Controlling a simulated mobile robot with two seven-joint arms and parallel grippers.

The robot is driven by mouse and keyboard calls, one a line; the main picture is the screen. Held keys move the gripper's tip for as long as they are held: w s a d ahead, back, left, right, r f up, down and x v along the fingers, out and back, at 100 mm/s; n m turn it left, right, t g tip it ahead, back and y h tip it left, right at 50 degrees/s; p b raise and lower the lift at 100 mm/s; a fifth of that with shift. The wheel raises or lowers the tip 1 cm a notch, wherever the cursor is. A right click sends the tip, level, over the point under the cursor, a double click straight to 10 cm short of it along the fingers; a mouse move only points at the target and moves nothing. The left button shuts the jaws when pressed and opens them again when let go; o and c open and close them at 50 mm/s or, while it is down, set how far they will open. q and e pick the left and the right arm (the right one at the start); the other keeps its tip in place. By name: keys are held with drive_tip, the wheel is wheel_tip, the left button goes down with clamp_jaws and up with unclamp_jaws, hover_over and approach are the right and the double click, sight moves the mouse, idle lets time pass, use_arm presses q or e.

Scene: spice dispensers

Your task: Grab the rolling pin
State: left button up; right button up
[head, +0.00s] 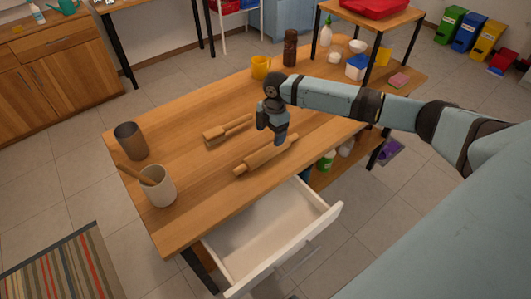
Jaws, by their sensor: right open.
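The wooden rolling pin (262,158) lies on the wooden table (190,203), slanted from lower left to upper right near the front edge. Its upper right end lies close to my right gripper. My right gripper (271,137) is open and points down over the table, just above and beside the far end of the pin. Nothing shows between its fingers. I cannot tell whether it touches the pin. My left gripper is not in view.
A wooden brush-like utensil (227,130) lies behind the pin. A yellow mug (261,67) and dark bottle (290,48) stand at the back. An open white drawer (270,232) juts out in front.

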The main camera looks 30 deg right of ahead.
sight(268, 148)
drive_tip(key=f, duration=0.6)
drive_tip(key=a+f, duration=0.1)
drive_tip(key=f, duration=0.2)
drive_tip(key=shift+f, duration=0.25)
drive_tip(key=c, duration=1.1)
drive_tip(key=shift+c, duration=0.2)
drive_tip(key=shift+w+r, duration=0.1)
drive_tip(key=shift+r, duration=0.05)
